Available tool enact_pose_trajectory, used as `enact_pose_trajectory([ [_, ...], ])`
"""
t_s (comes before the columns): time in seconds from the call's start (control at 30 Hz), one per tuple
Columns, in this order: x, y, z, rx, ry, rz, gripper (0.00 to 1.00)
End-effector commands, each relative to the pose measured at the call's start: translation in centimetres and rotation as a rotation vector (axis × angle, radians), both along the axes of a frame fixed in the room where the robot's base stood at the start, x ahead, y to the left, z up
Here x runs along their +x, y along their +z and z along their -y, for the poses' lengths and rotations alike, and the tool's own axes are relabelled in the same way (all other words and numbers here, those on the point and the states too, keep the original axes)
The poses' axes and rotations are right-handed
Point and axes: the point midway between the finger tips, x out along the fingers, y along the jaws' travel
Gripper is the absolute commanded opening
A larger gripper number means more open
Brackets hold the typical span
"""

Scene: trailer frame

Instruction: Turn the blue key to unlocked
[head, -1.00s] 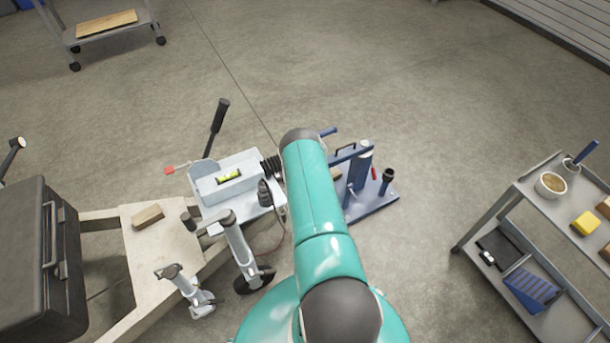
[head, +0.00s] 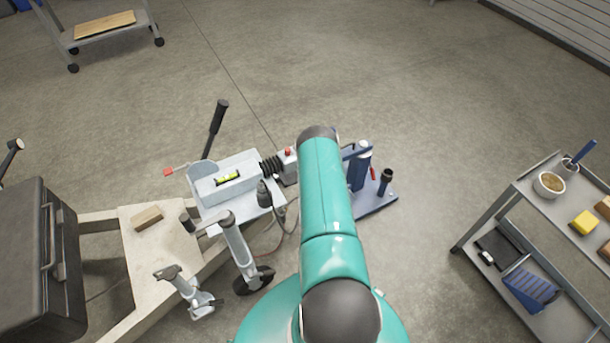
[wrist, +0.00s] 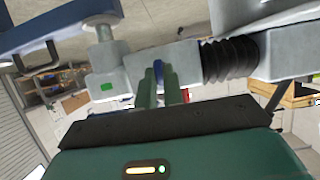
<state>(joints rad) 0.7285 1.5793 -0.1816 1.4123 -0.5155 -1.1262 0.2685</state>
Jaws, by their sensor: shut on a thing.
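The blue key (wrist: 159,71) shows in the wrist view as a small blue piece between the green fingers of my gripper (wrist: 157,76). The fingers are shut on it, in front of the grey metal coupling (wrist: 130,68). Much of the key is hidden by the fingers, so I cannot tell its exact turn. A bright green mark (wrist: 106,87) shows on the coupling's left part. In the head view my teal arm covers the key and my gripper.
The trailer's grey hitch housing (head: 230,183) carries a spirit level and a black bellows (head: 270,164). A blue stand (head: 375,200) is at the right of my arm. A tool cart (head: 485,212) stands further right. Open floor lies beyond the hitch.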

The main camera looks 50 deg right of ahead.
Motion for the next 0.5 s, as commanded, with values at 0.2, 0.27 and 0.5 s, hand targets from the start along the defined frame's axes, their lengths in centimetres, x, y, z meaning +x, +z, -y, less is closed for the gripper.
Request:
enact_pose_trajectory([
  [0.2, 0.11, 0.11, 0.02, -0.001, 0.000, 0.004, 0.31],
  [0.27, 0.09, 0.09, 0.02, -0.001, 0.000, 0.003, 0.31],
  [0.5, -0.08, 0.10, -0.01, 0.000, 0.000, 0.001, 0.31],
])
